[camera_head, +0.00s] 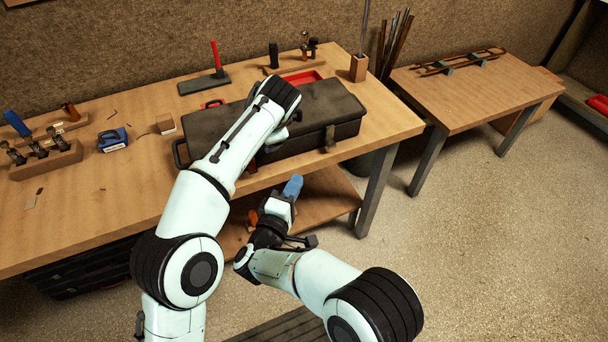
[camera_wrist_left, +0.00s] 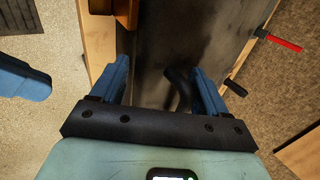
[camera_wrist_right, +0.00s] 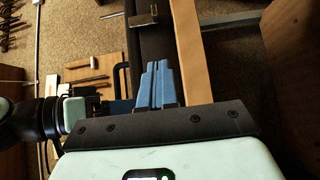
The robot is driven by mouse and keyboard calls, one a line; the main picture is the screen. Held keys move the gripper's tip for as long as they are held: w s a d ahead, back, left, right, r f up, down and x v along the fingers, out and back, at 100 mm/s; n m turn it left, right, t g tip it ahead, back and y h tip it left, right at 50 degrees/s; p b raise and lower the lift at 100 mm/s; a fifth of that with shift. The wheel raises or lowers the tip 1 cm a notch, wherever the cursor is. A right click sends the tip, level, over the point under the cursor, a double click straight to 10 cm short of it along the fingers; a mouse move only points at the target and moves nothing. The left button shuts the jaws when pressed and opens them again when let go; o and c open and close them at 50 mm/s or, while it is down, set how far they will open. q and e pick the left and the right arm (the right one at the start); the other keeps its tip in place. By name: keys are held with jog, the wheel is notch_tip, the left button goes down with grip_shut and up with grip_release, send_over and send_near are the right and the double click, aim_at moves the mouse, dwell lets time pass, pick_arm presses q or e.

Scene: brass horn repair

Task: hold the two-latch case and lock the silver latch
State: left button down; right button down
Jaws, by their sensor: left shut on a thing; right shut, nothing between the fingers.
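The black case (camera_head: 330,103) lies shut on the workbench, partly hidden by my left arm. A greyish metal latch (camera_head: 330,138) is on its front, towards the right end. It also shows in the right wrist view (camera_wrist_right: 145,18), beyond the fingertips. An orange-brown, brass-like piece (camera_wrist_left: 125,10) shows at the case front in the left wrist view. My left gripper (camera_wrist_left: 163,85) is shut on the case, its fingers either side of a dark part; the head view hides this grip. My right gripper (camera_head: 293,187) is shut and empty, in front of the bench edge, apart from the latch.
The workbench (camera_head: 110,205) also bears a blue-and-white box (camera_head: 112,140), a red-handled tool (camera_head: 217,60) and a red tray (camera_head: 302,77) behind the case. A wooden side table (camera_head: 490,85) stands at right. The floor (camera_head: 480,230) in front of it is clear.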

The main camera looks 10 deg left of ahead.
aim_at(322, 157)
pick_arm(q)
jog(key=shift+a+f, duration=0.25)
jog(key=shift+f, duration=0.1)
pick_arm(e)
jog(key=x, duration=0.9)
jog(key=shift+s+d+f, duration=0.1)
jog(key=shift+w+d, duration=0.3)
jog(key=shift+d, duration=0.25)
jog(key=shift+w+d, duration=0.25)
jog(key=shift+d, duration=0.3)
jog(key=shift+w+d, duration=0.3)
jog(key=shift+d, duration=0.2)
